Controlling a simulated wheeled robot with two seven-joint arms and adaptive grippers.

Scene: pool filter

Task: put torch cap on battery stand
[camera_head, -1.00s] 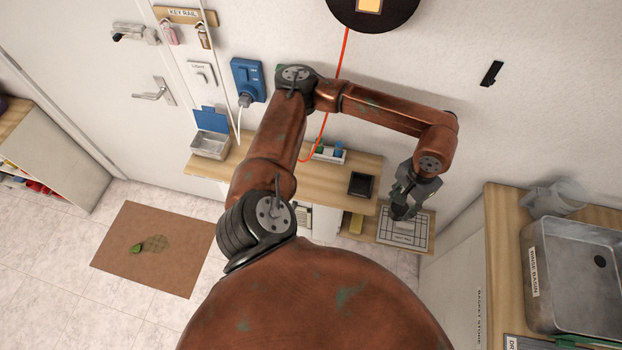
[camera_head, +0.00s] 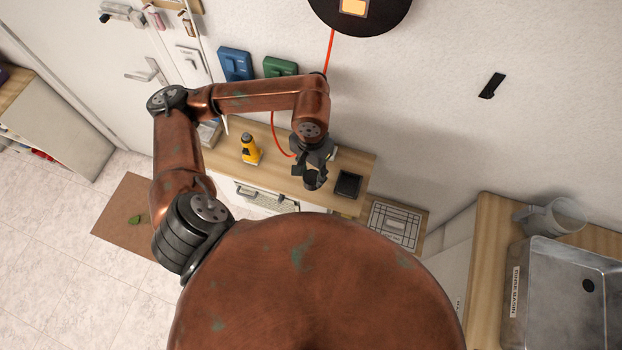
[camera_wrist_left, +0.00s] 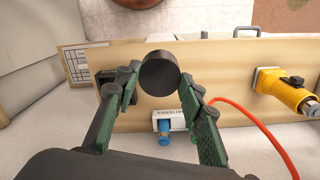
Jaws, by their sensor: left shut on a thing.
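My left gripper (camera_head: 312,176) is shut on a black round cap (camera_wrist_left: 160,72), which looks like the torch cap. The left wrist view shows the cap between the fingertips, held above the wooden shelf (camera_head: 225,155). A small white labelled holder (camera_wrist_left: 172,121) with a blue cylinder in it is below and beyond the cap; it may be the battery stand. The arm and gripper hide this holder in the head view. My right gripper is out of view.
A black square tray (camera_head: 348,184) lies on the shelf just right of the gripper. A red cord (camera_head: 277,140) hangs down behind the arm. A metal basin (camera_head: 560,290) is at the far right.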

